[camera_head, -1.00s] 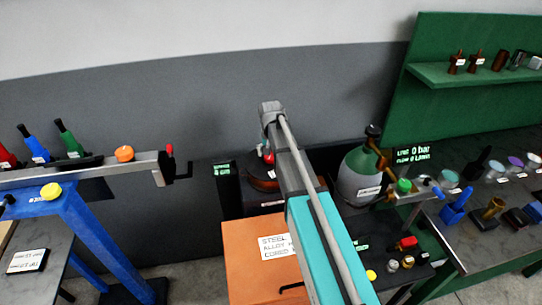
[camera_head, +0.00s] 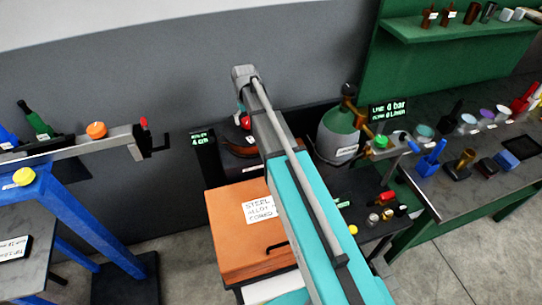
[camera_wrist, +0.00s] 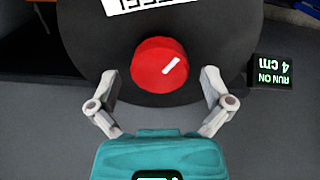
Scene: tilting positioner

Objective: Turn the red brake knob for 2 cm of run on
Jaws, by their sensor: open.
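The red brake knob (camera_wrist: 159,66) sits on a black round face in the wrist view, with a white pointer mark slanting toward its upper right. A small display (camera_wrist: 272,72) to its right, upside down in this view, reads "RUN ON 4 cm". My gripper (camera_wrist: 160,95) is open, its two grey fingers spread to the left and right below the knob, not visibly touching it. In the head view a bit of red (camera_head: 240,107) shows beside my arm, and the display (camera_head: 201,140) appears to read 4 cm. My arm hides most of that area, including the gripper's fingers.
An orange cabinet (camera_head: 235,255) stands below the display. A grey-green cylinder (camera_head: 336,137) with a gauge fitting is right of my arm. A blue stand with a rail (camera_head: 80,150) is at left. A bench (camera_head: 495,175) with several tools is at right.

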